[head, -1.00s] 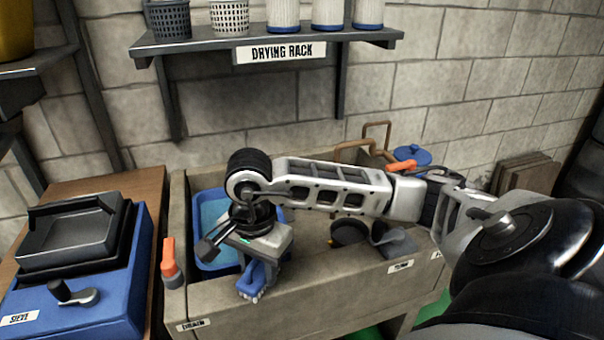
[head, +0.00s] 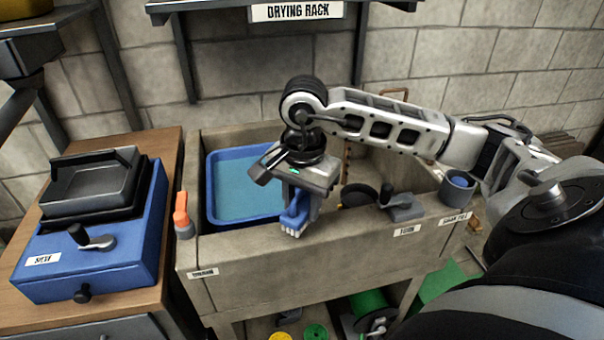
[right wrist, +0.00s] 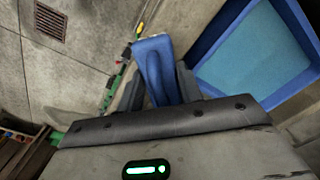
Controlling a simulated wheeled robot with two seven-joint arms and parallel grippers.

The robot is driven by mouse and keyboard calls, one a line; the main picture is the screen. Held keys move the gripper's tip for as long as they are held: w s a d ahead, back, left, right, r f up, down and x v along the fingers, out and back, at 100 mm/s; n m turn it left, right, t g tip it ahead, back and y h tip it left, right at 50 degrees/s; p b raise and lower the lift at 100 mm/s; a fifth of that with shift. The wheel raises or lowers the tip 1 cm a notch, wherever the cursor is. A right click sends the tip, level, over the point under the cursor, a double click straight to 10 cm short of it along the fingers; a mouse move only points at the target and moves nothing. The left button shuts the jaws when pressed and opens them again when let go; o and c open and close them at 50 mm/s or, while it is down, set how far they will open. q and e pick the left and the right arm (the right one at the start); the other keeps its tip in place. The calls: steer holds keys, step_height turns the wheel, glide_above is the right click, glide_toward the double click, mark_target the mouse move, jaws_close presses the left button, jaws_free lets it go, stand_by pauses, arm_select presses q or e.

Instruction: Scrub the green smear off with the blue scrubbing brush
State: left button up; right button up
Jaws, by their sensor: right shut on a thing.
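The blue scrubbing brush (head: 294,216) hangs in my right gripper (head: 300,200), with pale bristles at its lower end. The gripper is shut on it, above the front rim of the stone trough. In the right wrist view, the brush (right wrist: 154,70) stands between the fingers of the gripper (right wrist: 160,85). I cannot make out a green smear in either view. My left gripper is not in view.
The trough (head: 330,260) holds a blue basin (head: 213,195) of water at its left. An orange-handled tool (head: 182,215), a grey block with a black knob (head: 402,205) and a blue cup (head: 456,188) are on its rim. A blue sieve box (head: 100,250) stands left.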

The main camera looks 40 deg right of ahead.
mark_target(301, 191)
steer(key=shift+r+p, duration=1.3)
steer(key=shift+r, duration=1.25)
